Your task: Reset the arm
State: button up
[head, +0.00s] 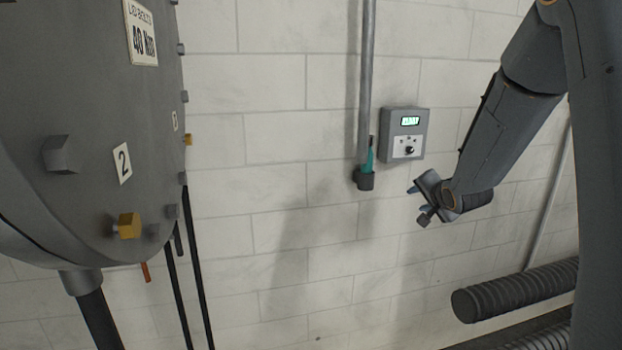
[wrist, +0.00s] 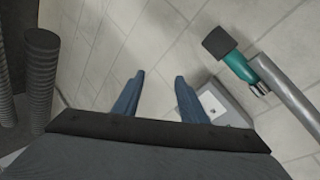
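My gripper (head: 418,203) is at the right of the head view, in front of the tiled wall, below and right of the grey control box. Its two blue fingers show in the wrist view (wrist: 157,98), spread apart with nothing between them. My arm is bent and reaches down from the upper right.
A grey control box (head: 416,133) with a lit display hangs on the wall. A large grey vessel (head: 80,130) with bolts stands left. Ribbed hoses (head: 515,291) lie lower right.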

jog(key=s+a+f+n+g+b, duration=0.1)
jog(key=s+a+f+n+g, duration=0.2)
jog(key=s, duration=0.8)
jog(key=s+a+f+n+g+b, duration=0.1)
jog(key=s+a+f+n+g, duration=0.3)
jog(key=s, duration=0.8)
jog(key=s+a+f+n+g+b, duration=0.1)
jog(key=s+a+f+n+g, duration=0.3)
jog(key=s, duration=0.8)
notch_tip(320, 180, down, 3)
jog(key=shift+s+a+r, duration=0.1)
jog(key=shift+s+a, duration=0.15)
jog(key=shift+a, duration=0.45)
